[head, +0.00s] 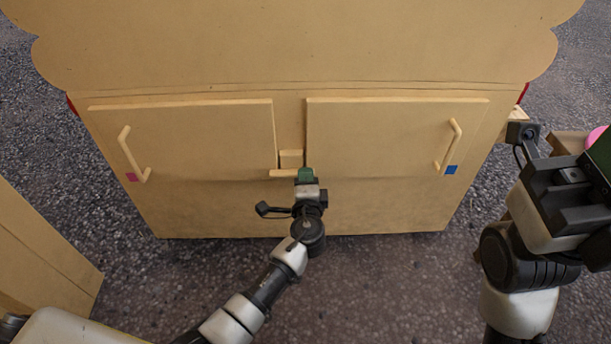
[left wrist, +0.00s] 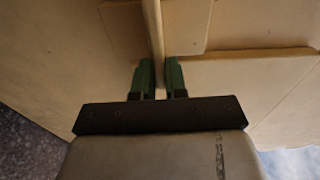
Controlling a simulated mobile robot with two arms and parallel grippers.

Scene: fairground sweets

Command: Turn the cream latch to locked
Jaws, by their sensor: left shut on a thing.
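The cream latch (head: 283,173) is a short bar at the lower edge of the gap between two cream doors. It lies about level in the head view, below a small cream block (head: 291,158). My left gripper (head: 305,174), with green fingertips, is shut on the right end of the bar. In the left wrist view the latch (left wrist: 153,30) runs between the two fingers of my left gripper (left wrist: 159,78). The fingers hide that end of the latch. My right gripper (head: 602,150) is partly in view at the right edge; its jaws cannot be made out.
The right door (head: 380,140) has a handle (head: 455,140) and a blue square (head: 451,170). Another cream panel (head: 40,250) stands at lower left. A pink round thing (head: 595,136) is at right.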

